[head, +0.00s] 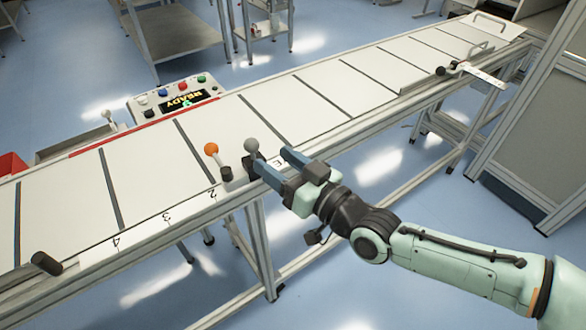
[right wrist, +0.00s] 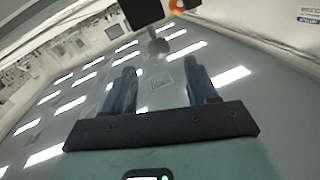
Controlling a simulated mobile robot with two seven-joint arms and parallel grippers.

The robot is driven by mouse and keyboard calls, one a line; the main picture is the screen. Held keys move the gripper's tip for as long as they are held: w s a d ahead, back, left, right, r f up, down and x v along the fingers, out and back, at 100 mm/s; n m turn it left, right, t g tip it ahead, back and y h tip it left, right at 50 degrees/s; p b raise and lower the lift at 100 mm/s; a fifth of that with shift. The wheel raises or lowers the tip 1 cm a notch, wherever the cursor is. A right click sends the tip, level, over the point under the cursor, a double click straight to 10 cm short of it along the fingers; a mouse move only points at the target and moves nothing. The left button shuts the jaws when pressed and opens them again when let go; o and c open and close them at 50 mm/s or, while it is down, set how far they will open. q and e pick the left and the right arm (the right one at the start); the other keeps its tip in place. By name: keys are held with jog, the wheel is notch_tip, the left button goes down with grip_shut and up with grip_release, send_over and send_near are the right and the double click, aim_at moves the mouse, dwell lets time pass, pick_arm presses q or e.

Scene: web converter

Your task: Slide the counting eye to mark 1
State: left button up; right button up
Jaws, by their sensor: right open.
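The counting eye (head: 238,178) appears to be the small carriage on the front rail of the long table, near the mark 2 (head: 212,194). It carries a grey ball knob (head: 251,146); an orange ball on a stem (head: 211,149) stands to its left. My right gripper (head: 268,157) is open and empty, its fingertips just short of the grey knob. In the right wrist view the grey knob (right wrist: 158,46) lies beyond and between the open fingers. A small white label (head: 278,162) shows between the fingers; I cannot read it surely. My left gripper is out of view.
Marks 3 (head: 166,216) and 4 (head: 116,241) lie further left along the rail. A button panel with a READY display (head: 188,101) stands behind the table. A dark knob (head: 46,263) sticks out at the front left. A white lever (head: 482,73) is at the far right.

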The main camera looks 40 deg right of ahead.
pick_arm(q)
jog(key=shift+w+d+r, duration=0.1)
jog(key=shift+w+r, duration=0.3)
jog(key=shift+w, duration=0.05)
pick_arm(e)
jog(key=s, duration=0.3)
jog(key=shift+s+d, duration=0.2)
jog(key=shift+d, duration=0.15)
